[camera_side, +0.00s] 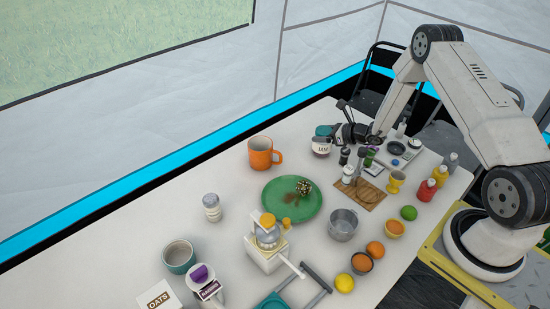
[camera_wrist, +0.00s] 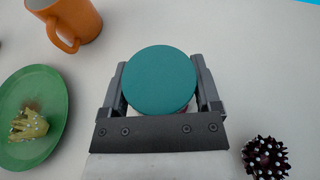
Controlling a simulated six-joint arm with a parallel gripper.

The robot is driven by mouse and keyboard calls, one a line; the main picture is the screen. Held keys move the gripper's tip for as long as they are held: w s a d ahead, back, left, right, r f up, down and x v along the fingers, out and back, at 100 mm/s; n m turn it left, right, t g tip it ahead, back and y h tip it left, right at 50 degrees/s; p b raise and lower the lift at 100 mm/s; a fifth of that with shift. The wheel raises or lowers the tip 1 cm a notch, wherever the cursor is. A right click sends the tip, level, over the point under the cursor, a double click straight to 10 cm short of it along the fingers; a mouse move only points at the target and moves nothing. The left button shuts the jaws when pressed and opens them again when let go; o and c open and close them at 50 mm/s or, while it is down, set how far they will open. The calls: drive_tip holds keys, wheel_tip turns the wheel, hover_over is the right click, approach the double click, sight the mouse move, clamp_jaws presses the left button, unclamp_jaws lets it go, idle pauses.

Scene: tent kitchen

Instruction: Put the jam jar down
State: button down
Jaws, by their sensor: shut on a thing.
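The jam jar (camera_side: 321,148) has a teal lid and a pale label, and stands upright near the far edge of the white table in the side view. In the wrist view its round teal lid (camera_wrist: 159,80) fills the space between the fingers and hides most of the jar body. My gripper (camera_side: 334,139) is shut on the jar from the right; in the wrist view the gripper's two fingers (camera_wrist: 160,90) flank it on both sides. Whether the jar's base touches the table cannot be told.
An orange mug (camera_side: 261,153) stands left of the jar. A green plate (camera_side: 279,212) with a spiky item lies nearer the camera. Small bottles and a wooden board (camera_side: 361,196) crowd the right. A dark, white-dotted spiky thing (camera_wrist: 265,158) lies close to my gripper. Bare table separates mug and jar.

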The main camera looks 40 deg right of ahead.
unclamp_jaws()
drive_tip(key=shift+f, duration=0.15)
drive_tip(key=shift+s+d+r, duration=0.15)
drive_tip(key=shift+s+r, duration=0.15)
drive_tip(key=shift+s, duration=0.05)
drive_tip(key=v, duration=1.1)
idle(0.3)
